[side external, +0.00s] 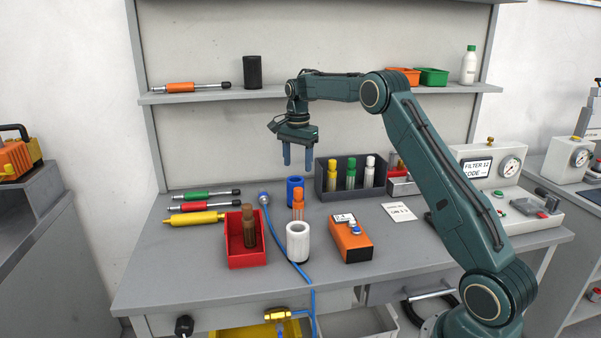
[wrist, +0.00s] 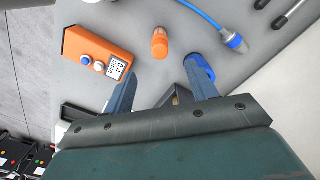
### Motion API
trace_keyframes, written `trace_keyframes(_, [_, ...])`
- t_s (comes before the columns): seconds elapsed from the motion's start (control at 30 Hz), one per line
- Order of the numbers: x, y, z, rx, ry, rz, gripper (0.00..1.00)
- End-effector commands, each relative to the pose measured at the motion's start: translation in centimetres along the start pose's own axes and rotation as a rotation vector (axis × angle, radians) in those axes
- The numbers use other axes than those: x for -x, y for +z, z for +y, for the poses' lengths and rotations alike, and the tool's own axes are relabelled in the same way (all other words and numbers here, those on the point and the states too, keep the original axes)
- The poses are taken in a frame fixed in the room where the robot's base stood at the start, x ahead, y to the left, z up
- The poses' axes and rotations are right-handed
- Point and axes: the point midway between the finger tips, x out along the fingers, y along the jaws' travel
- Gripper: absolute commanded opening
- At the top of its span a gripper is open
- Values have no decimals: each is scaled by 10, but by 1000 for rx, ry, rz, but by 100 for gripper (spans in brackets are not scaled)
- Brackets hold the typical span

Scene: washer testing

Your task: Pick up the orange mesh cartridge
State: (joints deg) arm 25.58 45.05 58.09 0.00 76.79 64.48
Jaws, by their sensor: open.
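The orange mesh cartridge (side external: 298,203) stands upright on the bench in the side view, its lower part partly hidden by a white cylinder (side external: 298,240). The cartridge also shows in the wrist view (wrist: 160,44), above the middle of the picture, in line with the gap between my fingers. My gripper (side external: 298,160) is open and empty, pointing down, above the cartridge and clear of it. Its two fingers also show apart in the wrist view (wrist: 160,72).
A blue cup (side external: 294,188) stands behind the cartridge. A dark rack (side external: 343,203) with yellow, green and white cartridges is behind right. A red bin (side external: 247,258) holds a brown cartridge. A blue hose (side external: 277,232) runs past on the left. An orange meter (side external: 351,243) lies right.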

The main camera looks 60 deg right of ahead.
Motion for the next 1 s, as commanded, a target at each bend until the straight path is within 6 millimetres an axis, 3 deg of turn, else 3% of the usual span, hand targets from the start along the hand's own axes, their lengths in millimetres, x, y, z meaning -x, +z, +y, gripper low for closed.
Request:
trace_keyframes(0.5, [-69,0,1,1,3,-1,57])
trace_keyframes(1.0, [-85,-1,1,1,2,-1,57])
